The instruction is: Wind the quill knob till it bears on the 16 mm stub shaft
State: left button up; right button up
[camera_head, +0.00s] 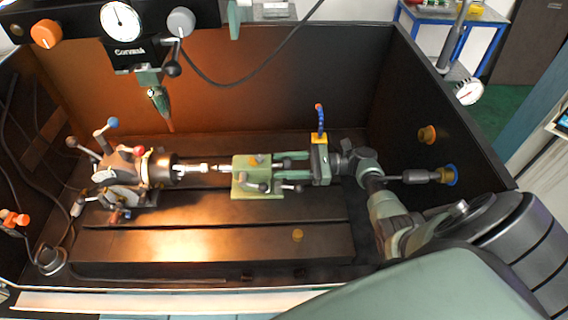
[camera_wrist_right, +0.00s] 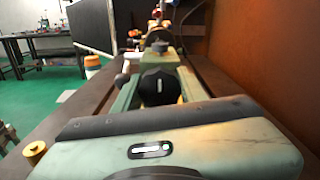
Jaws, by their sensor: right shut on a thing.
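The indexing chuck (camera_head: 158,170) stands at the left on the machine bed. The pale stub shaft (camera_head: 195,168) sticks out of it to the right. The green tailstock (camera_head: 258,186) faces it, and its quill tip (camera_head: 225,168) points at the shaft's end. I cannot tell whether they touch. My right gripper (camera_head: 284,162) reaches in from the right. In the right wrist view its fingers (camera_wrist_right: 158,86) lie on both sides of the black quill knob (camera_wrist_right: 158,92), which bears a white mark, and are shut on it. In the head view the fingers mostly hide the knob. My left gripper does not show.
A spindle head with a red-tipped tool (camera_head: 160,104) hangs above the chuck. Lever handles (camera_head: 288,188) stick out in front of the tailstock. A blue hose with an orange tip (camera_head: 320,120) rises behind my gripper. Dark walls enclose the bed; its front (camera_head: 200,240) is mostly clear.

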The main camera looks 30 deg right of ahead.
jog(key=shift+f, duration=0.1)
jog(key=o, duration=1.4)
jog(key=shift+c, duration=0.2)
jog(key=shift+s+d+f+b, duration=0.1)
jog(key=shift+s+d+b, duration=0.2)
jog(key=shift+d, duration=0.15)
jog(key=b+v, duration=0.2)
jog(key=v, duration=0.4)
jog(key=shift+d, duration=0.35)
jog(key=shift+s, duration=0.15)
